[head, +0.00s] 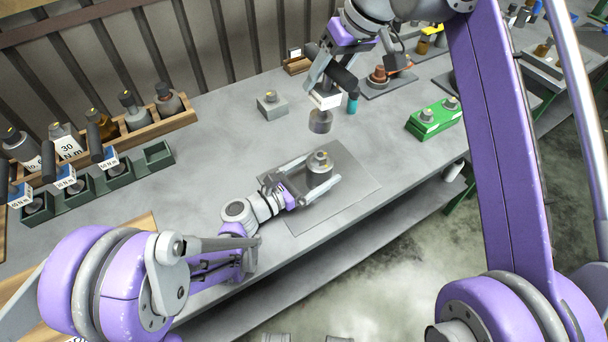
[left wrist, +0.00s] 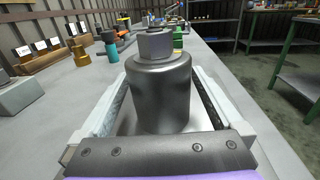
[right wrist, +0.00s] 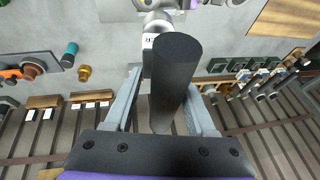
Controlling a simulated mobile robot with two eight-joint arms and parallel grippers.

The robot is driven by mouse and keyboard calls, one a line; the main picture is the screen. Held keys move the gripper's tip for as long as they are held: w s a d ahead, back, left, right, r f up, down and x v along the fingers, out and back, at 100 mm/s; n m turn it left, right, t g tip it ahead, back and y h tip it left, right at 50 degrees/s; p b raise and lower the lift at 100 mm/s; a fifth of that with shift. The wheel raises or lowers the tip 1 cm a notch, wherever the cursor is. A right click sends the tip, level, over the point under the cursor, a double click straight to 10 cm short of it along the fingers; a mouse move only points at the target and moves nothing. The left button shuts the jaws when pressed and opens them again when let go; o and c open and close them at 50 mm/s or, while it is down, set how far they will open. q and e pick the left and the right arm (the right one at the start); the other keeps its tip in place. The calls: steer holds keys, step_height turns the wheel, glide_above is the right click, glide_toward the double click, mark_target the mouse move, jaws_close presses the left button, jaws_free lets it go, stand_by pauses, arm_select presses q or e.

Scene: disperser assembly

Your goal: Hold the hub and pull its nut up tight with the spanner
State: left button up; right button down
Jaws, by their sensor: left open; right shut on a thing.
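The hub (head: 318,178) is a grey metal cylinder standing upright on a grey mat (head: 352,190), with its nut (head: 320,155) on top. In the left wrist view the hub (left wrist: 160,90) and its hex nut (left wrist: 155,43) show large. My left gripper (head: 322,172) is open, with one finger on each side of the hub. My right gripper (head: 328,80) is shut on the black handle (right wrist: 175,80) of the spanner. The spanner has a white label (head: 325,101) and a grey round head (head: 320,122), held above and behind the hub, apart from the nut.
A grey block (head: 272,104) and a teal cylinder (head: 352,104) stand behind the mat. A green block (head: 435,120) is at right. A wooden rack (head: 180,119) and dark green bins (head: 152,158) are at left. The bench between rack and mat is clear.

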mark_target(330, 163)
arm_select(q)
steer(key=shift+x, duration=1.9)
jaws_close()
jaws_free()
jaws_close()
